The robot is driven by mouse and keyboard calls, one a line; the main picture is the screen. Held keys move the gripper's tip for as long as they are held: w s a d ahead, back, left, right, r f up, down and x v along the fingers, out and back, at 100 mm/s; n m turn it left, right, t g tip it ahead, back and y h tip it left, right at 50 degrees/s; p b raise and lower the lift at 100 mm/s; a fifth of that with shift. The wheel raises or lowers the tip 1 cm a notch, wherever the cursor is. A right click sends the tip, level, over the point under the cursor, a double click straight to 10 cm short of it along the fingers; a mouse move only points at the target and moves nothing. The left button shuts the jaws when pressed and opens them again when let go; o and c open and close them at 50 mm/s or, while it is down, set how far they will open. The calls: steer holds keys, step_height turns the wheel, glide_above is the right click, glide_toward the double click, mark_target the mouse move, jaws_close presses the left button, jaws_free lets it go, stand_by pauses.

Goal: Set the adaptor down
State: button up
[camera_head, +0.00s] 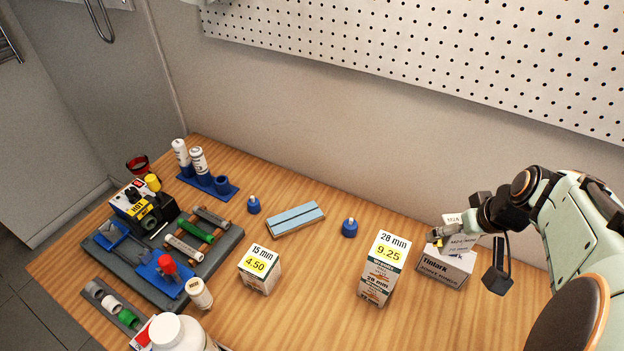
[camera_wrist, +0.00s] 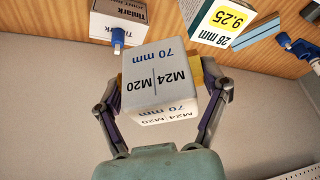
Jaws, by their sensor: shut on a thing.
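The adaptor, a white box (camera_wrist: 155,75) marked M24|M20 and 70 mm, fills the middle of the wrist view. My gripper (camera_wrist: 165,85) is shut on it, with one finger on each side. The held box (camera_head: 458,245) is partly hidden there by my gripper. It appears raised off the bench; its exact height over the Tintark box I cannot tell.
The 28 mm box (camera_head: 382,268) and 15 mm box (camera_head: 259,269) stand on the wooden bench (camera_head: 325,290). A crowded grey tray (camera_head: 205,270) is left. Front bench around the 28 mm box is clear.

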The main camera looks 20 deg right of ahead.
steer(key=w+a+n+y, duration=0.1)
steer(key=w+a+n, duration=0.15)
steer(key=a, duration=0.35)
steer(key=w+a+n+y, duration=0.1)
steer(key=w+a+n, duration=0.1)
steer(key=a+n, duration=0.3)
steer(key=n+g+y, duration=0.1)
steer(key=n+y, duration=0.1)
steer(key=n, duration=0.2)
glide_above(311, 306)
steer(key=d, duration=0.1)
steer(key=f, duration=2.3)
steer(key=shift+s+f, duration=0.35)
steer(key=shift+s, duration=0.05)
steer(key=shift+f, duration=0.1)
steer(key=o, duration=1.2)
